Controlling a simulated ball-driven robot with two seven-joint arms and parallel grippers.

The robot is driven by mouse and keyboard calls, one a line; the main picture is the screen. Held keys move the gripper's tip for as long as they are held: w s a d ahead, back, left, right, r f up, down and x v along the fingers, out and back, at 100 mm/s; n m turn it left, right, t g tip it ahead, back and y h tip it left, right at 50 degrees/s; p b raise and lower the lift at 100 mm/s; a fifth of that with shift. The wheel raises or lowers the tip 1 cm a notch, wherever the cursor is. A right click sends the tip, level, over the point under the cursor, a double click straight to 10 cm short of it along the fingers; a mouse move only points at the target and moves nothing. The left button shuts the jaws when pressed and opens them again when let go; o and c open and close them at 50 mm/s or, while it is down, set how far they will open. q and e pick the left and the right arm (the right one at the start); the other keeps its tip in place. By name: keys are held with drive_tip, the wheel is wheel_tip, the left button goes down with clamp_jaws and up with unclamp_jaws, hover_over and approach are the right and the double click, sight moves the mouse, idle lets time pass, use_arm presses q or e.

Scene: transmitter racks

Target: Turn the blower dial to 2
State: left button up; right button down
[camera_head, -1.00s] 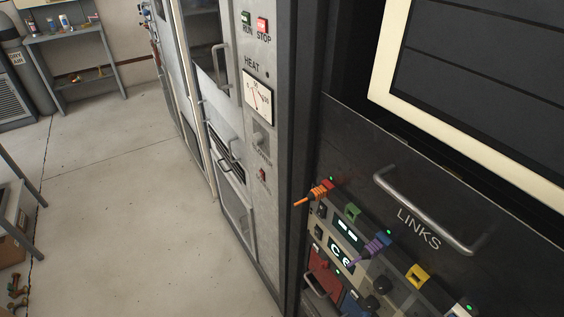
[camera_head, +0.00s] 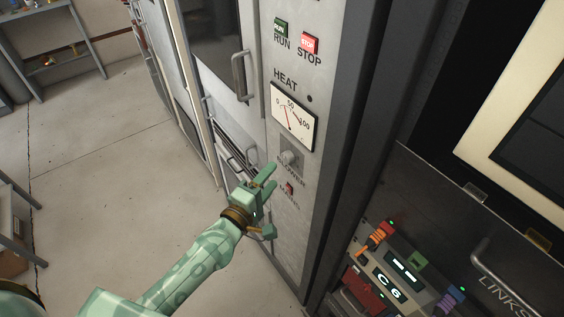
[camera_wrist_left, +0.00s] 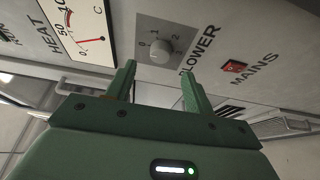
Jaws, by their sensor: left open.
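The blower dial (camera_head: 289,158) is a small grey knob on a darker square plate on the light grey rack panel. In the left wrist view the dial (camera_wrist_left: 160,52) sits above the gap between my fingertips, with small scale numbers around it. I cannot tell which number it points to. My left gripper (camera_head: 268,177) is green, open and empty, just left of and below the dial in the head view. In the left wrist view its two fingers (camera_wrist_left: 157,76) point towards the dial, and neither visibly grips it. My right gripper is not in view.
The heat meter (camera_head: 294,117) is above the dial, with the green run button (camera_head: 281,27) and red stop button (camera_head: 310,42) higher up. A small red mains switch (camera_head: 290,188) is below the dial. A door handle (camera_head: 241,76) sticks out at left.

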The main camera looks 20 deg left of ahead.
sight(285, 161)
use_arm(q)
drive_tip(key=x, duration=0.5)
drive_tip(key=shift+w+f, duration=0.1)
drive_tip(key=shift+w+d, duration=0.2)
drive_tip(key=shift+w, duration=0.35)
drive_tip(key=shift+b, duration=0.3)
drive_tip(key=c, duration=1)
